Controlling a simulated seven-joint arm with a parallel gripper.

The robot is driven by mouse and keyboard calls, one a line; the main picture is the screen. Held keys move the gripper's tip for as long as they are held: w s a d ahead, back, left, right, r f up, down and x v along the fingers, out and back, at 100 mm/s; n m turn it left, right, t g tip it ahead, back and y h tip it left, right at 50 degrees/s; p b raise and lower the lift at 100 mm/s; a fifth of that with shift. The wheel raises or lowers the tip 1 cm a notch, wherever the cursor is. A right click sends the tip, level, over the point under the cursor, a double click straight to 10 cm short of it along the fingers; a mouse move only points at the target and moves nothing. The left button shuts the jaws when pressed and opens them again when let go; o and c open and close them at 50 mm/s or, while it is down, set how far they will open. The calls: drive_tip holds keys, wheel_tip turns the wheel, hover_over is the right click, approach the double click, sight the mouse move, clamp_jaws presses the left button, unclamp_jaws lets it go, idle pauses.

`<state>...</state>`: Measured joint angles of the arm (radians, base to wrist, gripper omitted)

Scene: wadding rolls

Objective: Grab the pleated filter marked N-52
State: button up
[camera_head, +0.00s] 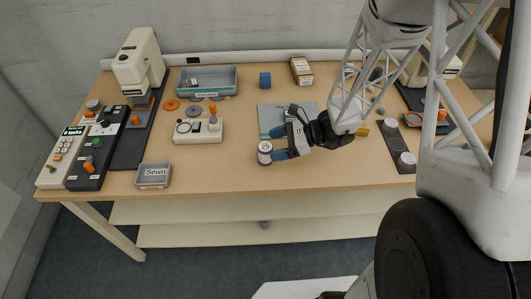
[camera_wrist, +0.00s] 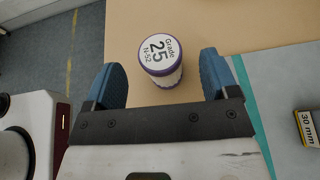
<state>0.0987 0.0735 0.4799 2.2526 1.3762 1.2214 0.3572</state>
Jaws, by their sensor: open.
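The pleated filter (camera_wrist: 162,66) is a short white cylinder with purple rims, and its top label reads "Grade 25 N-52". It stands upright on the wooden table near the front edge, where it also shows in the head view (camera_head: 265,154). My gripper (camera_wrist: 161,80) is open, with one blue finger on each side of the filter in the wrist view. A gap shows between the filter and each finger there. In the head view my gripper (camera_head: 277,144) reaches in from the right, its fingertips close to the filter. Contact cannot be told from that view.
A grey-teal mat (camera_head: 272,118) lies behind my gripper. A bin marked "Sewn" (camera_head: 153,176) stands at the front left, and a white device (camera_head: 197,131) sits behind it. A small box marked 30 mm (camera_wrist: 308,127) lies at right. The table front beside the filter is clear.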

sight(268, 146)
drive_tip(key=shift+x, duration=2.6)
drive_tip(key=c, duration=1)
